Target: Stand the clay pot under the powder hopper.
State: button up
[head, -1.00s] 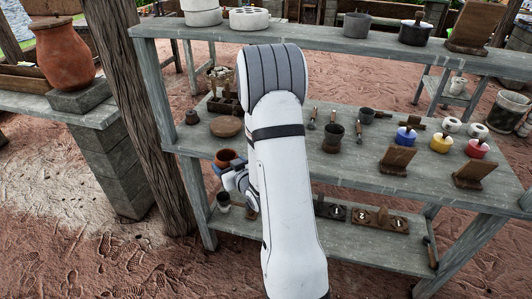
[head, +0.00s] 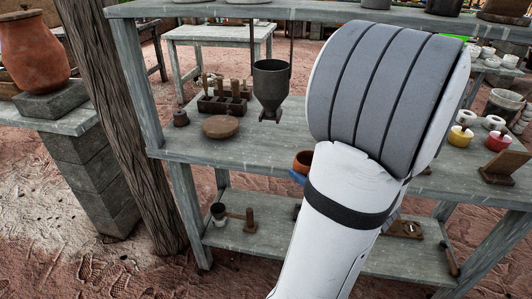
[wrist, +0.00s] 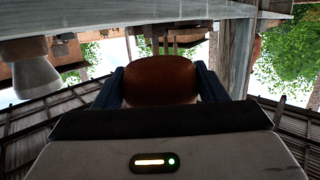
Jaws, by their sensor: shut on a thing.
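The clay pot (head: 303,160) is small and orange-brown. It shows at the middle shelf's front edge in the head view, partly hidden by my arm. In the wrist view the pot (wrist: 161,80) fills the space between the blue fingers of my gripper (wrist: 161,88), which is shut on it. In the head view only a bit of blue finger shows below the pot. The powder hopper (head: 271,85) is a dark grey funnel hanging above the middle shelf, to the left of and behind the pot. The hopper also shows upside down at the left of the wrist view (wrist: 30,78).
The middle shelf (head: 190,145) holds a round brown disc (head: 220,126), a small dark weight (head: 181,118) and a rack of wooden-handled tools (head: 223,98) left of the hopper. Bare board shows below the hopper. A wooden post (head: 125,120) stands at the left.

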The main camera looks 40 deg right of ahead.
jog(key=shift+w+r+p, duration=0.25)
jog(key=shift+w+p, duration=0.05)
jog(key=shift+p, duration=0.2)
send_over(271, 152)
jog(key=shift+s+a+f, duration=0.1)
jog(key=shift+s+f, duration=0.15)
jog(key=shift+s, duration=0.15)
jog(key=shift+w+f+b, duration=0.2)
jog(key=shift+f+b, duration=0.05)
jog(key=shift+f, duration=0.65)
jog(key=shift+w+f+b, duration=0.2)
jog(key=shift+f+b, duration=0.05)
jog(key=shift+f, duration=0.6)
jog(key=shift+f, duration=0.2)
jog(key=o, duration=1.2)
jog(key=shift+r, duration=0.15)
